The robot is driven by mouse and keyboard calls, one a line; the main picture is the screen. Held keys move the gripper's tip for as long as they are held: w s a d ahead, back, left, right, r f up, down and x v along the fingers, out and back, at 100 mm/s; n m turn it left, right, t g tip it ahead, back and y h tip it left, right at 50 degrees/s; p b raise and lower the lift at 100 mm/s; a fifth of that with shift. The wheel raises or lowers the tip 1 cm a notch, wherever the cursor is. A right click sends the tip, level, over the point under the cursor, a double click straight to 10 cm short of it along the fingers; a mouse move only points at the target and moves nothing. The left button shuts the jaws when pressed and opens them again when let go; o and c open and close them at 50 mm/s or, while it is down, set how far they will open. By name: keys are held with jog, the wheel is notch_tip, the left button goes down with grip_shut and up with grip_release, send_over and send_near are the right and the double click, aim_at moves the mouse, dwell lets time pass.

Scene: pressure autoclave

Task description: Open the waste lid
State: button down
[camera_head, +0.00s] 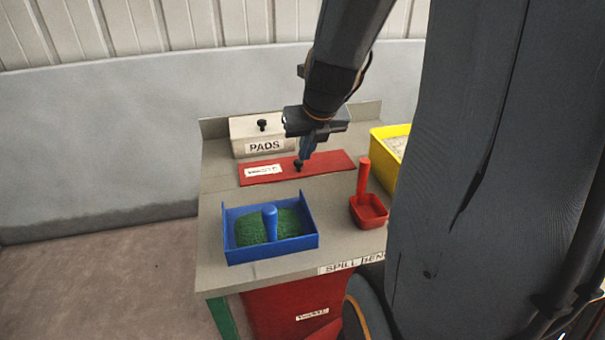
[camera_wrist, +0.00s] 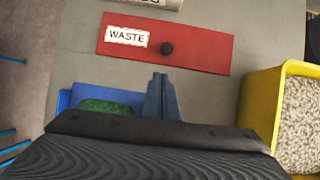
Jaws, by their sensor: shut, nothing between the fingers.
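The waste lid (camera_head: 325,163) is a flat red panel set in the bench top, with a white label and a black knob (camera_head: 298,164). In the wrist view the lid (camera_wrist: 205,57) reads WASTE, and its knob (camera_wrist: 167,48) stands just right of the label. The lid lies flat and closed. My gripper (camera_head: 304,156) is above the lid, close to the knob in the head view. In the wrist view my gripper (camera_wrist: 161,78) shows its blue fingers together and empty, apart from the knob. The exact height above the lid is unclear.
A blue tray (camera_head: 243,256) with green material and a blue handle stands in front of the lid. A red scoop (camera_head: 369,211) is to the right. A PADS box (camera_head: 242,135) stands behind. A yellow bin (camera_head: 384,155) with pale granules is at the right.

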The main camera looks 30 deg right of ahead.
aim_at(300, 174)
jog(key=shift+m, duration=0.6)
jog(key=b+x, duration=0.2)
jog(key=x, duration=0.1)
jog(key=b+x, duration=0.2)
jog(key=x, duration=0.1)
jog(key=d+b+x, duration=0.1)
jog(key=x, duration=0.3)
jog(key=shift+w+r+b, duration=0.1)
jog(key=shift+w+b, duration=0.05)
jog(key=shift+b, duration=0.25)
jog(key=shift+r, duration=0.1)
